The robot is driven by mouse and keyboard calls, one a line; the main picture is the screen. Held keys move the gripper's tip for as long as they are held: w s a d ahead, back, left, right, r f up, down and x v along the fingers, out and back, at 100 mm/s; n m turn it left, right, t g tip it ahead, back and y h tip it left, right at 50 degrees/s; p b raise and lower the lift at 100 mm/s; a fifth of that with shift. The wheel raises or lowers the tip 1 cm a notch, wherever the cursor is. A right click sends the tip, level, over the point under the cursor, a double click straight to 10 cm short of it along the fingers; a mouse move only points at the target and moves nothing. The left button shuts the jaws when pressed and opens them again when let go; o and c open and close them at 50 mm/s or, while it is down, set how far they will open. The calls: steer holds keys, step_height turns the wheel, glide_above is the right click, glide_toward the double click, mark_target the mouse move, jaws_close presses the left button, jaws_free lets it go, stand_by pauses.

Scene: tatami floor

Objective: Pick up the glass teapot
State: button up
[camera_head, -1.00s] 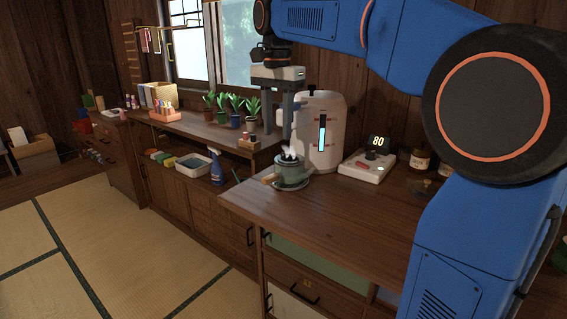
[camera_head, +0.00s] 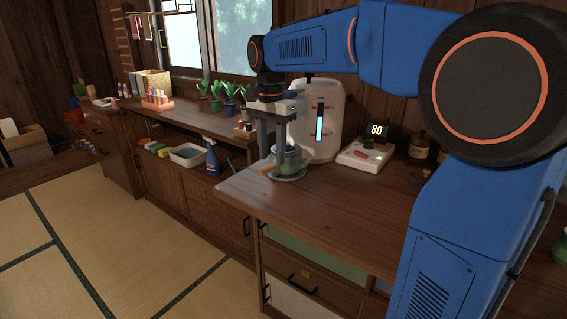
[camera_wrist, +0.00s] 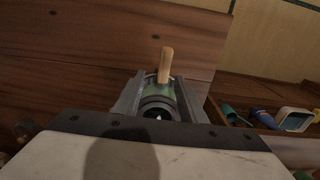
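The glass teapot (camera_head: 290,160) is a small greenish pot with a wooden handle on a dark saucer (camera_head: 300,176), near the counter's left edge. My gripper (camera_head: 273,149) points down over it, with its fingers at the pot and covering part of it. In the wrist view the teapot (camera_wrist: 160,91) lies between the two fingers, its wooden handle (camera_wrist: 166,62) pointing up in the picture. The fingers are apart on either side of the pot; firm contact cannot be made out.
A white dispenser (camera_head: 329,115) with a lit blue gauge stands close behind the teapot. A scale-like device (camera_head: 362,156) showing 80 and brown jars (camera_head: 419,145) are to the right. Potted plants (camera_head: 217,98) stand on the left shelf. The counter front (camera_head: 310,205) is clear.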

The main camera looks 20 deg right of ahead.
mark_target(271, 164)
steer(key=shift+w+a+f, duration=0.1)
steer(key=shift+w+f, duration=0.05)
steer(key=shift+f, duration=1.25)
steer(key=shift+w+f, duration=0.1)
steer(key=shift+f, duration=1.3)
steer(key=shift+c, duration=0.4)
jaws_close()
